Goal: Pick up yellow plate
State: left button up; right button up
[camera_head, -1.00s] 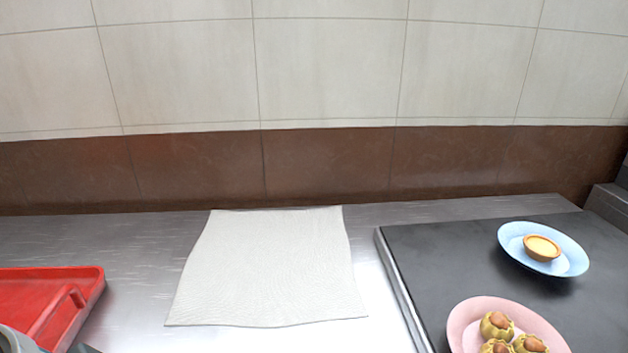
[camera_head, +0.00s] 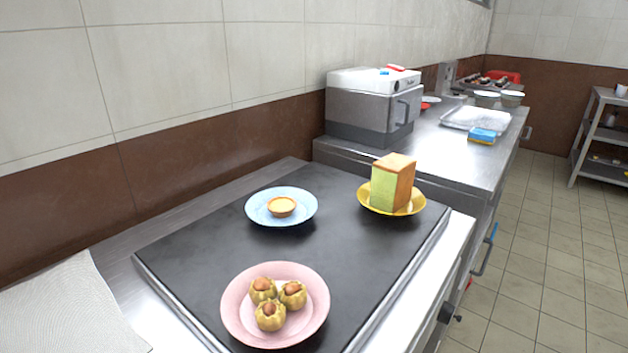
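The yellow plate (camera_head: 419,202) lies on the dark griddle-like slab (camera_head: 220,257), near its far right corner. A block of layered green and brown cake (camera_head: 391,183) stands on it and hides much of its middle. Neither of my grippers shows in the head view, so where they are relative to the plate cannot be seen.
A blue plate (camera_head: 258,214) with a small tart (camera_head: 281,207) lies left of the yellow plate. A pink plate (camera_head: 232,312) with 3 buns (camera_head: 270,316) lies nearer. A metal appliance (camera_head: 362,112) stands behind. Open tiled floor (camera_head: 535,260) is to the right.

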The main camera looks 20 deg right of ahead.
aim_at(391, 192)
jog(key=i+l+z, duration=0.2)
jog(key=i+z, duration=0.15)
jog(key=i, duration=0.35)
jog(key=i+z, duration=0.4)
jog(key=i, duration=0.3)
